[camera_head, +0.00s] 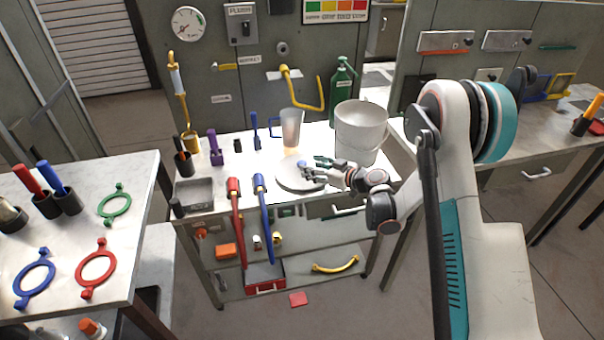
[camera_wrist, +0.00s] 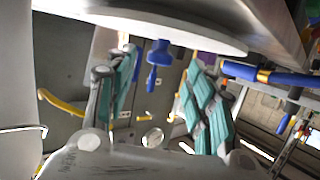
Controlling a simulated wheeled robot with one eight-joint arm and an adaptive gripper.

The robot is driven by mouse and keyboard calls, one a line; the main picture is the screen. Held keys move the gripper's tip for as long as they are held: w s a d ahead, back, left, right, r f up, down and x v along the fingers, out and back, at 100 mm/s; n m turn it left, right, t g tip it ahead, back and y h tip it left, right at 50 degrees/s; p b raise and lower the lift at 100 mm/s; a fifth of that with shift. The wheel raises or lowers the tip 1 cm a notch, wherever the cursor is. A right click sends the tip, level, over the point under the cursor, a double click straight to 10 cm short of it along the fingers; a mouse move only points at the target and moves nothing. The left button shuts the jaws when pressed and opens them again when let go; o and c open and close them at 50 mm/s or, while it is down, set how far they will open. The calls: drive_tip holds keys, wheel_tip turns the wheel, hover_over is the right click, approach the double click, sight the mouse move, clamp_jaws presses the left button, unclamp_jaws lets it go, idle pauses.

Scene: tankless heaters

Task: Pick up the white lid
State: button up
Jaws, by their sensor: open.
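My gripper (camera_head: 322,166) is over the right part of the lid, fingers pointing left toward the knob. Nothing is held.
A white bucket (camera_head: 360,132) stands behind my gripper, with a green bottle (camera_head: 343,92) beside it. A grey cup (camera_head: 291,128) is behind the lid. Red (camera_head: 236,205) and blue (camera_head: 262,200) hoses hang over the front edge. A grey tray (camera_head: 196,192) sits at left.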

sight(304, 163)
drive_tip(key=b+x, duration=0.1)
drive_tip(key=x, duration=0.3)
drive_tip(key=shift+w+a+r+b, duration=0.1)
drive_tip(key=shift+w+a+b, duration=0.05)
drive_tip(key=shift+b, duration=0.2)
drive_tip(key=shift+c, duration=0.3)
drive_tip(key=c, duration=1.1)
drive_tip(key=shift+r, duration=0.15)
